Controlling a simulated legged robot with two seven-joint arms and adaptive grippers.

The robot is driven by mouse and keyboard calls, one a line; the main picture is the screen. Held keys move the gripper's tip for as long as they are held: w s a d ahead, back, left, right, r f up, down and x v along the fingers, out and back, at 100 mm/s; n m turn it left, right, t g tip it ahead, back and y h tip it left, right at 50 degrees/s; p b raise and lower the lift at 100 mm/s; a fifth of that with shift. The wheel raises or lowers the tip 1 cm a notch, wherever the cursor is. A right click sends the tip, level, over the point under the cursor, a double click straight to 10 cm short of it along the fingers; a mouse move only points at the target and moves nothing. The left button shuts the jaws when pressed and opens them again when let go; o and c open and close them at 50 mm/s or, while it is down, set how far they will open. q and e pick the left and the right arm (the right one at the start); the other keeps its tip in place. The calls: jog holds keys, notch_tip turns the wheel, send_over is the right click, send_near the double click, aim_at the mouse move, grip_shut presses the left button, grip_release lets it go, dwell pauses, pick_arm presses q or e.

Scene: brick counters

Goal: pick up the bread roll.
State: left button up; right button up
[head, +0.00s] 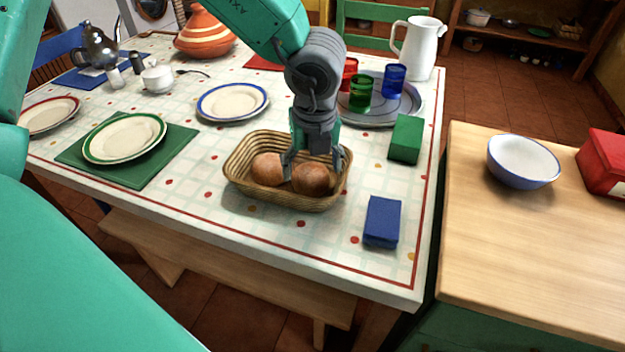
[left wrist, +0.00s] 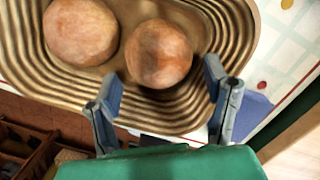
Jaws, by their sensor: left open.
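Two round brown bread rolls lie in an oval wicker basket (head: 240,192) on the dining table. The right roll (head: 311,180) is under my left gripper (head: 313,170), which points down into the basket with its fingers open and spread at either side of that roll. The left roll (head: 268,170) lies just outside the fingers. In the left wrist view the nearer roll (left wrist: 158,53) sits slightly beyond the gap between the two open fingers (left wrist: 161,80), and the other roll (left wrist: 81,32) lies to its left. Whether a finger touches a roll cannot be told. My right gripper is not in view.
A blue box (head: 382,221) and a green box (head: 405,139) stand right of the basket. Behind are a tray (head: 408,108) with coloured cups and a white jug (head: 419,48). A blue-rimmed plate (head: 232,101) lies behind left. The table front is clear.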

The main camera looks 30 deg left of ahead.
aim_at(312, 169)
pick_arm(q)
jog(key=f, duration=0.2)
jog(key=a+f+b, duration=0.1)
jog(key=shift+w+f, duration=0.3)
jog(key=shift+w, duration=0.05)
jog(key=shift+r, duration=0.15)
jog(key=shift+d, duration=0.2)
jog(key=c, duration=0.7)
